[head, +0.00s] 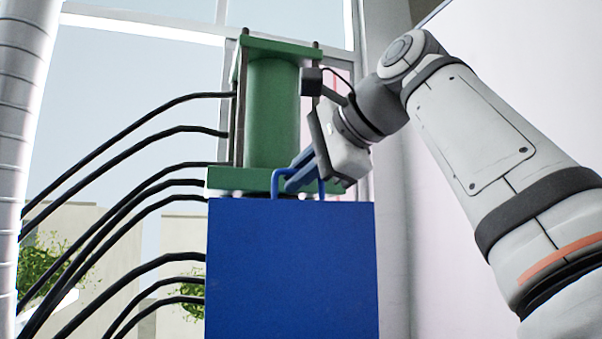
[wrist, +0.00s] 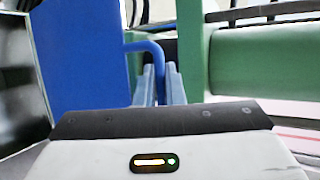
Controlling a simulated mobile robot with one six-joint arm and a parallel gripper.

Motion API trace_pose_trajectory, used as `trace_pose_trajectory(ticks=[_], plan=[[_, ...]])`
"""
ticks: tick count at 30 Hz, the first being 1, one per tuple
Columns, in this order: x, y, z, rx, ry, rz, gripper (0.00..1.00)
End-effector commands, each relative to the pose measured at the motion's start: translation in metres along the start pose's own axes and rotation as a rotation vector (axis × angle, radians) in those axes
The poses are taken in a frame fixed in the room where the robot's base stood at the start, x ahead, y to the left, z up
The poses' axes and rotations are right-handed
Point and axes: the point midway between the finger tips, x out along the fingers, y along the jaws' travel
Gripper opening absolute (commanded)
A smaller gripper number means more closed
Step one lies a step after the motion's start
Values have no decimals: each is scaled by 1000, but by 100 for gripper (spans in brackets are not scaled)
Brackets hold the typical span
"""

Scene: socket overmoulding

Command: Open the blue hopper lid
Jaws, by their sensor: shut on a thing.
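The blue hopper (head: 290,270) fills the lower middle of the head view as a broad flat blue face. A blue bar handle (head: 275,183) stands up from its top edge. My gripper (head: 291,184) reaches in from the upper right, with its blue-grey fingers shut on the handle. In the wrist view, a blue panel (wrist: 82,55) stands on the left and the handle (wrist: 143,46) comes out of it between my gripper's fingers (wrist: 160,80). I cannot tell the lid from the hopper body, nor see a gap beneath it.
A green press-like machine (head: 271,110) stands close behind the handle, and its green body (wrist: 260,65) is just right of my fingers in the wrist view. Several black hoses (head: 130,135) run off to the left. Windows and a white wall are behind.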

Motion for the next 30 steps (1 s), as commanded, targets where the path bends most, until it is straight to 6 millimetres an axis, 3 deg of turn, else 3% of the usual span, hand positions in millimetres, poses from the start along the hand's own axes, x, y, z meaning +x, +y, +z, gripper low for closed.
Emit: trace_pose_trajectory(ticks=[9,17,30], plan=[[0,0,0,0,-1,1,30],[-2,0,0,1,1,0,30],[-60,0,-2,2,4,-2,30]])
